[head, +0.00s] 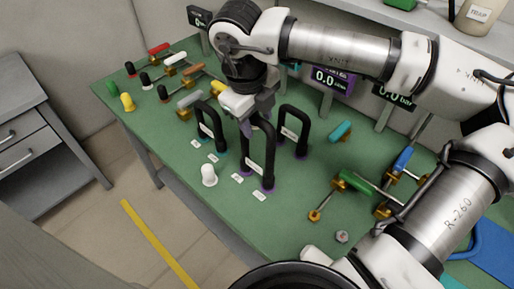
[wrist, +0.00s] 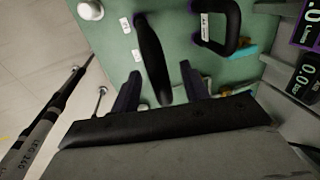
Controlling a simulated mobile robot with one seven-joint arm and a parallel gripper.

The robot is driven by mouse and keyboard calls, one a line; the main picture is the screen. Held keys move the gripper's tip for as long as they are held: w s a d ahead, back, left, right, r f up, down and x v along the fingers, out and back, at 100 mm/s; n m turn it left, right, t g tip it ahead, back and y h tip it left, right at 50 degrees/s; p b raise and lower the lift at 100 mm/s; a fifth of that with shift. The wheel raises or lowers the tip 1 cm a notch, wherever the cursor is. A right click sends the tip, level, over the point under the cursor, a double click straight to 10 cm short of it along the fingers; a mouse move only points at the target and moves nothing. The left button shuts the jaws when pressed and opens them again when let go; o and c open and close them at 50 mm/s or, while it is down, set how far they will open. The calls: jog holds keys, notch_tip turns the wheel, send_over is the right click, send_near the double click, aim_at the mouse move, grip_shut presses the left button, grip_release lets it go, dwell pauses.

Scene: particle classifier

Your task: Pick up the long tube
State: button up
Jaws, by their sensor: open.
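The long tube (head: 271,160) is a tall black upside-down U with a white label, standing upright on the green table with purple rings at its feet. In the wrist view the long tube (wrist: 150,50) shows nearly edge-on, its top reaching down between my two fingers. My gripper (head: 246,122) is open above and at the top of the long tube. In the wrist view my gripper (wrist: 159,72) has one finger on each side of the tube, with visible gaps. The gripper hides part of the tube's top in the head view.
Shorter black U tubes stand to the left (head: 203,118) and right (head: 303,130). A white knob (head: 208,175) sits in front. Coloured valve handles and brass fittings fill the table's back left and right side. Pressure displays (head: 333,80) stand behind. A grey drawer cabinet (head: 40,135) is at left.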

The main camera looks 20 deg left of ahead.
jog(key=shift+w+d+f, duration=0.1)
jog(key=shift+w+f, duration=0.05)
jog(key=shift+f, duration=0.45)
jog(key=shift+w+f, duration=0.1)
jog(key=shift+f, duration=0.5)
grip_shut()
